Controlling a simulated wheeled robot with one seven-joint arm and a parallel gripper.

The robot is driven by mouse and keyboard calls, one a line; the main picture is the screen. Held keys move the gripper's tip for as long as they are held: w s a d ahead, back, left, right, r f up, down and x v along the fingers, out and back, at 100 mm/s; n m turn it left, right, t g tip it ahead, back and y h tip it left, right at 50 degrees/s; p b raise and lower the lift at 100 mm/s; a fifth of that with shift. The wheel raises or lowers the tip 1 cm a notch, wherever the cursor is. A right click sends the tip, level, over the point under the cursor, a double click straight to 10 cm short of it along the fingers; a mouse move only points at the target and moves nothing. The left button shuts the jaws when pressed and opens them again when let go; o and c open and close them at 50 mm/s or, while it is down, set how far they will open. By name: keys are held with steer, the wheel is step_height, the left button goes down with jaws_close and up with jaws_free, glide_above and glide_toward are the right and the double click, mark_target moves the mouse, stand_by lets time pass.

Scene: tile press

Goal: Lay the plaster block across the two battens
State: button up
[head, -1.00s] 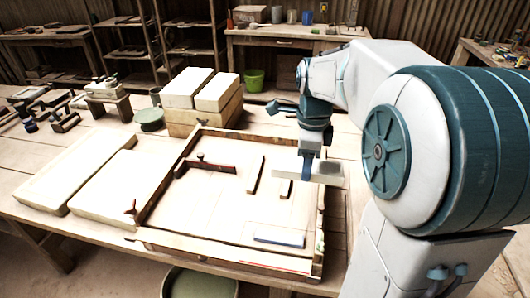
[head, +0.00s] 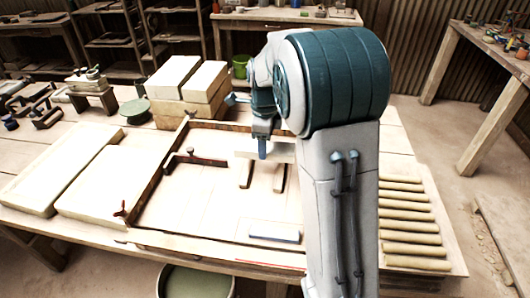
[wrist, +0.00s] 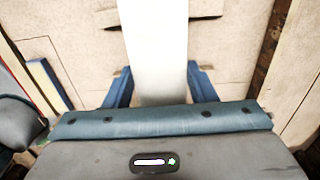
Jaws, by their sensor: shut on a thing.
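The plaster block is a long white bar (head: 250,154), held level in my gripper (head: 263,149). In the wrist view the block (wrist: 155,45) lies between two blue fingers, shut on its sides. Two short dark-edged battens lie on the tray floor: the left batten (head: 245,175) and the right batten (head: 279,179). In the head view the block overlaps their far ends; whether it touches them I cannot tell. Part of the block's right side is close to my arm.
The shallow wooden tray (head: 150,183) has a red-edged bar (head: 200,160) at its left and a blue-edged bar (head: 275,235) near its front. Pale slabs (head: 110,185) lie to the left. Stacked blocks (head: 205,82) stand behind. Rollers (head: 405,222) lie at right.

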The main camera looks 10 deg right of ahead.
steer(key=shift+f, duration=2.05)
steer(key=shift+f, duration=0.3)
steer(key=o, duration=1.3)
